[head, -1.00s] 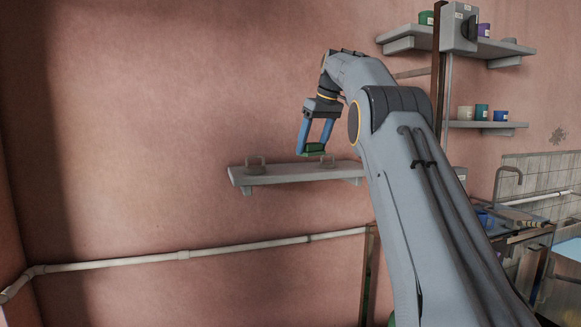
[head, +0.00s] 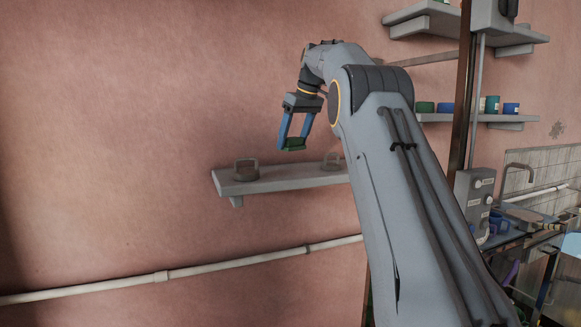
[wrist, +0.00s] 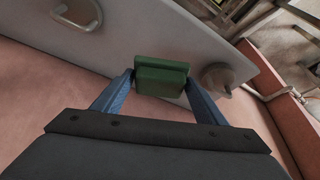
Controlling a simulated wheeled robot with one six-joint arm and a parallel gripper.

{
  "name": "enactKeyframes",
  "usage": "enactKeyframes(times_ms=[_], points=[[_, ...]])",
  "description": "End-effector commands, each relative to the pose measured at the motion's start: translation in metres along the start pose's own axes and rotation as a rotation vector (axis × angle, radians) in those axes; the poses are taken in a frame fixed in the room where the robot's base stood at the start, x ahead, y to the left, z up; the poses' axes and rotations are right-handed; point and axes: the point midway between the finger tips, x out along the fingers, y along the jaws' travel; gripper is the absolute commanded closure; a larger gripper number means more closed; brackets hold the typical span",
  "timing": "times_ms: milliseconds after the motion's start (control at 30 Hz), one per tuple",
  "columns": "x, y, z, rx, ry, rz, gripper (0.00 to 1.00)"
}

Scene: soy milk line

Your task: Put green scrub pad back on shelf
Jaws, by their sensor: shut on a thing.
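The green scrub pad (head: 293,144) is held between the blue fingers of my gripper (head: 293,143). The gripper points downward and is shut on the pad. In the wrist view the pad (wrist: 161,77) sits between the two fingertips, with the grey shelf behind it. The grey wall shelf (head: 275,180) is below the pad in the head view, and the pad appears above it and apart from it. A grey round-based object with a handle (head: 246,170) stands at the shelf's left end. A similar one (head: 331,162) stands toward the right, partly hidden by my arm.
The shelf between the two grey objects is bare. A white pipe (head: 200,267) runs along the wall below. At right, an upper shelf (head: 440,18) and a lower shelf with several cups (head: 512,118) hang beside a brown post (head: 461,110). A sink counter is at far right.

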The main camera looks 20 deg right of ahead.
Motion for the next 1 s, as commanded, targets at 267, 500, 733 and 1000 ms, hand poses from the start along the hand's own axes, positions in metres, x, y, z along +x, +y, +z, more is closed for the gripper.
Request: enactKeyframes(times_ms=[267, 500, 733, 1000], points=[[0.032, -0.001, 0.014, 0.000, -0.001, -0.001, 0.55], [0.052, -0.003, 0.022, -0.002, -0.003, -0.003, 0.55], [0.072, -0.002, 0.029, -0.003, 0.000, -0.001, 0.55], [0.073, -0.002, 0.029, -0.003, 0.000, -0.001, 0.55]])
